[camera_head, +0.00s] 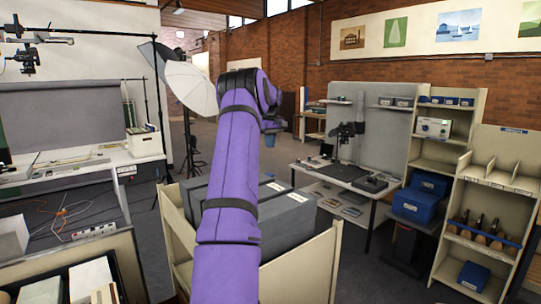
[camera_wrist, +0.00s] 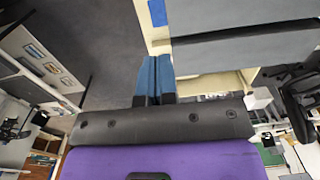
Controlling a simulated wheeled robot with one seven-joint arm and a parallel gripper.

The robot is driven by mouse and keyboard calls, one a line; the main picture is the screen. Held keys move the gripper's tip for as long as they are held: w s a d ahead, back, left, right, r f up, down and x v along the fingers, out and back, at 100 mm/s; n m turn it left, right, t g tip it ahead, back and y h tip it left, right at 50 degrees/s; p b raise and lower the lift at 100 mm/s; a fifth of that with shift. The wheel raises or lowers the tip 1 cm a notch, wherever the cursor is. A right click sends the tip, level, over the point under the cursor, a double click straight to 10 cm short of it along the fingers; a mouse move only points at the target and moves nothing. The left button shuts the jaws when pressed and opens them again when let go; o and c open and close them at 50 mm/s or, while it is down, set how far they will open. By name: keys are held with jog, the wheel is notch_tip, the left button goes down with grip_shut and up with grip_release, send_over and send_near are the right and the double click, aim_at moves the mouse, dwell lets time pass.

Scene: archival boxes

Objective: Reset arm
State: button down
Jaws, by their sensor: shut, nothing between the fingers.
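My purple arm rises through the middle of the head view and bends at the top. My gripper (camera_wrist: 156,58) shows in the wrist view as two blue fingers lying side by side, shut and empty. In the head view a small blue part of it (camera_head: 270,139) shows below the arm's bent end. Grey archival boxes (camera_head: 285,222) sit in a cream open-topped bin (camera_head: 312,268) behind and beside my arm. In the wrist view a grey box (camera_wrist: 240,48) lies to the right of the fingers, apart from them. My arm hides part of the boxes.
A low table (camera_head: 345,177) with a stand stands beyond the bin. Cream shelves (camera_head: 478,200) with blue boxes (camera_head: 414,205) line the right. A white workbench (camera_head: 85,168) and a photo umbrella (camera_head: 191,88) are at left.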

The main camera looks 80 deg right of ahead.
jog(key=w+a+r+n+t, duration=0.1)
jog(key=w+a+r, duration=0.4)
jog(key=w+a, duration=0.4)
jog(key=w+a+r+n+h, duration=0.1)
jog(key=w+a+r, duration=0.3)
jog(key=w+a, duration=0.45)
jog(key=w+a+r+t, duration=0.1)
jog(key=w+a+r, duration=0.45)
jog(key=a, duration=0.65)
jog(key=a+n+t, duration=0.1)
jog(key=a+n, duration=0.2)
jog(key=a, duration=2.6)
jog(key=s+a+f+n+t, duration=0.1)
jog(key=s+a+f, duration=0.3)
jog(key=s+a, duration=0.2)
jog(key=s+a+f+n+t, duration=0.1)
jog(key=s+a+f, duration=0.4)
jog(key=a, duration=0.5)
jog(key=shift+s+f+n+y, duration=0.25)
jog(key=shift+s+n+y, duration=0.15)
jog(key=shift+s, duration=0.35)
